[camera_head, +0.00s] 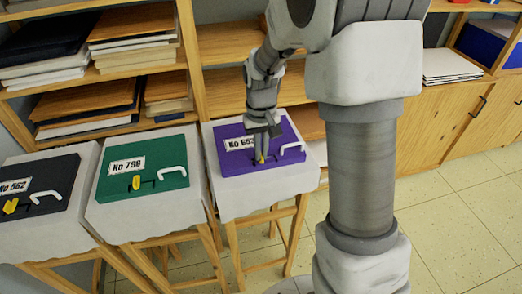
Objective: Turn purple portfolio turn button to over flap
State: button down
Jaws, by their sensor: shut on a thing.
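The purple portfolio (226,169) lies flat on a cloth-covered stand in the middle of the head view. It has a white label (240,143) and a white handle (292,148). My gripper (261,160) points down over the portfolio and is shut on its small yellow turn button (261,161). The fingers hide most of the button, so I cannot tell which way it points. A thin dark line, likely the flap edge, runs beside the button.
A green portfolio (170,183) and a black portfolio (62,172) lie on similar stands to the left, each with a yellow button and white handle. Wooden shelves (225,80) with stacked boards stand behind. The tiled floor (460,215) at right is clear.

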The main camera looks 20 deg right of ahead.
dwell(0.3)
jog(key=c, duration=1)
grip_release()
notch_tip(320, 180, up, 18)
jog(key=p, duration=0.1)
jog(key=shift+f, duration=0.25)
jog(key=s+r+t, duration=0.1)
jog(key=s+t, duration=0.4)
jog(key=s, duration=1.5)
jog(key=shift+s+r+t, duration=0.2)
jog(key=shift+r+t, duration=0.1)
